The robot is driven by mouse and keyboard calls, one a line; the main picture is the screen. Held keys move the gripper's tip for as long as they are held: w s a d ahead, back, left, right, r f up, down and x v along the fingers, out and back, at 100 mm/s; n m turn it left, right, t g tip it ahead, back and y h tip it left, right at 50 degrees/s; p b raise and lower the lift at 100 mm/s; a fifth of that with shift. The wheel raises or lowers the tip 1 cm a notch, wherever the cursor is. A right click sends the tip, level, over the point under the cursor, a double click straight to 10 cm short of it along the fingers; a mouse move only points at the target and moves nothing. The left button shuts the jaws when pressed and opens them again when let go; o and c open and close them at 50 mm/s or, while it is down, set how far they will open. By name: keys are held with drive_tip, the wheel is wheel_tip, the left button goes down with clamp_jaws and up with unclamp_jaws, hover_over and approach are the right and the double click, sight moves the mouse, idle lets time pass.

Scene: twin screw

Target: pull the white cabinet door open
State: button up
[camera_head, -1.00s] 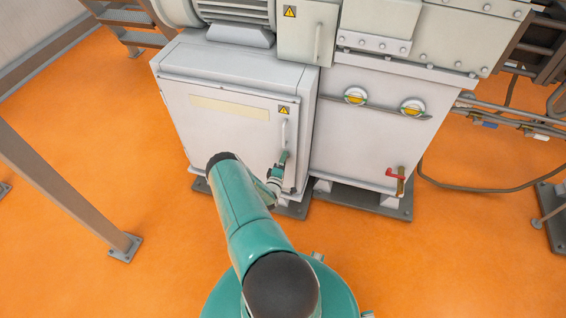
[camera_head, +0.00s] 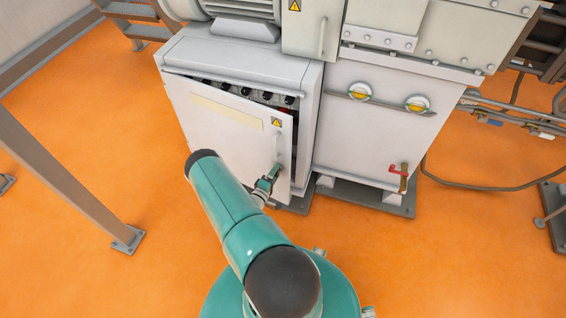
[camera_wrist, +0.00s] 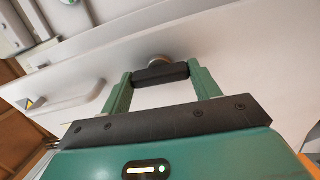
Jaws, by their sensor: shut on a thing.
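The white cabinet door (camera_head: 215,135) stands ajar in the head view, swung out from its right edge. A pale bar handle (camera_head: 277,146) sits near that edge, below a yellow warning sign. My gripper (camera_head: 275,171) is at the door's right side, just below the bar handle. In the wrist view, my gripper (camera_wrist: 160,73) is shut at a small round knob (camera_wrist: 158,60) on the door face (camera_wrist: 245,50); the fingertips partly hide it. The bar handle (camera_wrist: 75,107) is free, to the left of the fingers.
Dark knobs (camera_head: 247,91) show inside the cabinet (camera_head: 245,62) through the gap. A white unit with a red valve handle (camera_head: 398,171) stands close on the right. A slanted post (camera_head: 70,175) rises at left. Orange floor (camera_head: 130,130) is clear left of the door.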

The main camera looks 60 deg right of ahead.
drive_tip(key=w+a+m+g, duration=0.1)
drive_tip(key=w+a+g, duration=0.1)
drive_tip(key=a, duration=1.2)
drive_tip(key=shift+w+a+m+g, duration=0.3)
drive_tip(key=shift+w+a+m, duration=0.1)
drive_tip(key=shift+w, duration=0.5)
drive_tip(key=o, duration=1.4)
drive_tip(key=a, duration=0.4)
drive_tip(key=w+a, duration=0.1)
drive_tip(key=a, duration=0.4)
drive_tip(key=w+a, duration=0.1)
drive_tip(key=a, duration=0.3)
drive_tip(key=shift+w+a, duration=0.2)
drive_tip(key=shift+a, duration=0.05)
